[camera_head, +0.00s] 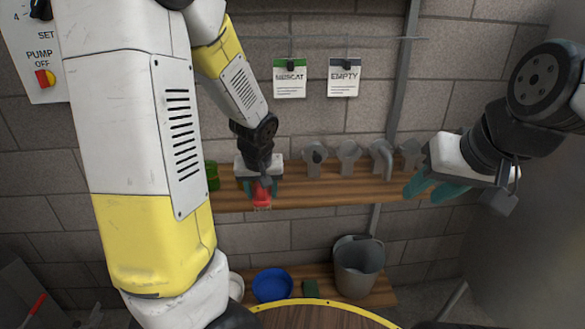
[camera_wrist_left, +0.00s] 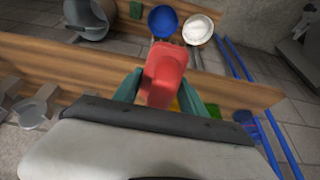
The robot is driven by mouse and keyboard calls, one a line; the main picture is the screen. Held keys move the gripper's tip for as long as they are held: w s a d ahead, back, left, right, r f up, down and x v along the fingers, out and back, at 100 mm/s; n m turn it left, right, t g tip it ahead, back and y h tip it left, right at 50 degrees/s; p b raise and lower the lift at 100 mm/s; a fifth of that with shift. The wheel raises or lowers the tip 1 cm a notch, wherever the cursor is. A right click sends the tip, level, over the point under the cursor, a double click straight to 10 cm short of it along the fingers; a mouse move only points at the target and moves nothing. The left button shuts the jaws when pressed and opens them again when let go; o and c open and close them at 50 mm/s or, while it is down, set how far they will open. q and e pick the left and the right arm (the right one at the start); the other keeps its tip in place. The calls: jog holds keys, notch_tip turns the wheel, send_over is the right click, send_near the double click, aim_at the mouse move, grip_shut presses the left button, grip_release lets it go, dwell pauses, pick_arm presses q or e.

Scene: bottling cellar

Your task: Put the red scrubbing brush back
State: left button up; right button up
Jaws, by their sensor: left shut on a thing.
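The red scrubbing brush (camera_head: 262,195) is between the teal fingers of my left gripper (camera_head: 256,187), at the front edge of the upper wooden shelf (camera_head: 330,190). In the left wrist view the red brush (camera_wrist_left: 164,72) stands up between the two fingers of the left gripper (camera_wrist_left: 160,95), with the shelf board (camera_wrist_left: 60,65) behind it. The gripper is shut on it. I cannot tell whether the brush touches the shelf. My right gripper (camera_head: 428,190) is at the right end of the shelf, its teal fingers apart and empty.
A green object (camera_head: 212,176) stands left of the left gripper; several grey fittings (camera_head: 348,157) stand to its right. Two tags (camera_head: 344,78) hang above. Below are a blue bowl (camera_head: 272,285), a white bowl (camera_head: 236,287) and a grey bucket (camera_head: 358,270). A round wooden top (camera_head: 320,317) is in front.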

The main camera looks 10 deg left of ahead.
pick_arm(q)
send_over(279, 182)
jog(key=shift+s+f, duration=0.25)
jog(key=shift+f, duration=0.3)
jog(key=shift+w+f, duration=0.25)
jog(key=shift+f, duration=1.5)
jog(key=o, duration=1.3)
jog(key=shift+f, duration=0.15)
